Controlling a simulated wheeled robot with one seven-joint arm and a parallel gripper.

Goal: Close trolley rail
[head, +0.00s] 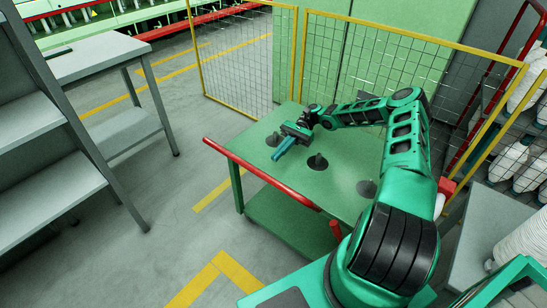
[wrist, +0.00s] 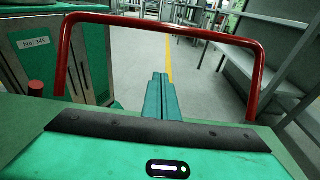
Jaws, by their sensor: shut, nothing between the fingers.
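The trolley (head: 345,150) is a green table with a lower shelf. Its red rail (head: 262,174) runs along the near left edge in the head view. In the wrist view the rail (wrist: 170,27) is a red frame with a top bar and two side legs. My gripper (head: 277,156) is over the tabletop towards its far left part, with its teal fingers pointing at the rail. The fingers look shut and empty, and apart from the rail. In the wrist view my gripper (wrist: 160,78) shows below the top bar, between the side legs.
A yellow-framed mesh fence (head: 335,60) is behind the trolley. A grey workbench (head: 100,55) and grey shelving (head: 40,140) stand to the left. The floor between them and the trolley is clear.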

